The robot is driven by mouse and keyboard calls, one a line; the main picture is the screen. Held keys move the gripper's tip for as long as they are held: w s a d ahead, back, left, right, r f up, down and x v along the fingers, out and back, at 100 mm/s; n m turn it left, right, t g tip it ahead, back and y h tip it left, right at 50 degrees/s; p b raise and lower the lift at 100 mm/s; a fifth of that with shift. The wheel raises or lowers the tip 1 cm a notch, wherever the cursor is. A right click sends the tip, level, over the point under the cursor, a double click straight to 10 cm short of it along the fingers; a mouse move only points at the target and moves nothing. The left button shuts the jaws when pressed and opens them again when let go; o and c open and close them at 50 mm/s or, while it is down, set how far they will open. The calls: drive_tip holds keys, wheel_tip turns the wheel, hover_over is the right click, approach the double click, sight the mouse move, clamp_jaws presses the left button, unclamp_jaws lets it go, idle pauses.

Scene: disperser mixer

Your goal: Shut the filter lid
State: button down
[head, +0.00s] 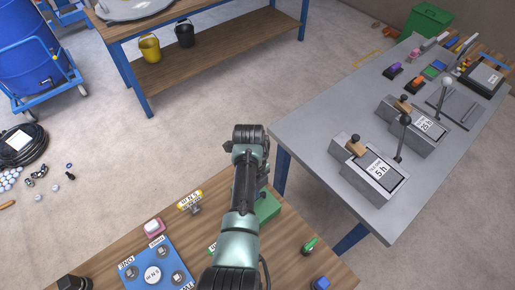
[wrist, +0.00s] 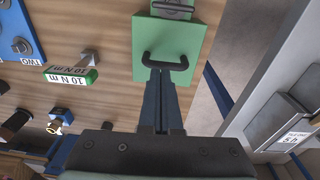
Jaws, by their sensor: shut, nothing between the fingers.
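A green panel (wrist: 165,32) with a black bar handle (wrist: 165,61) fills the upper middle of the wrist view, against the wooden bench. It looks like the lid, but no filter label on it is readable. In the head view a green box (head: 267,208) shows partly behind my arm, on the bench edge. My gripper (wrist: 160,75) is shut and empty, its fingertips at the lower side of the handle. I cannot tell whether they touch it. In the head view my arm hides the fingers. The lid's tilt cannot be told.
A blue panel (head: 158,264) with knobs and a yellow-ended tag (head: 190,201) are left of my arm on the wooden bench. A grey table (head: 300,128) stands to the right, with boxes marked 5 h (head: 372,166) and 25 h (head: 420,122). Floor lies between.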

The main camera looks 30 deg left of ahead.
drive_tip(key=shift+w+a+f+b, duration=0.25)
drive_tip(key=shift+a+f+b, duration=0.35)
drive_tip(key=shift+a+b, duration=0.1)
drive_tip(key=shift+r, duration=0.1)
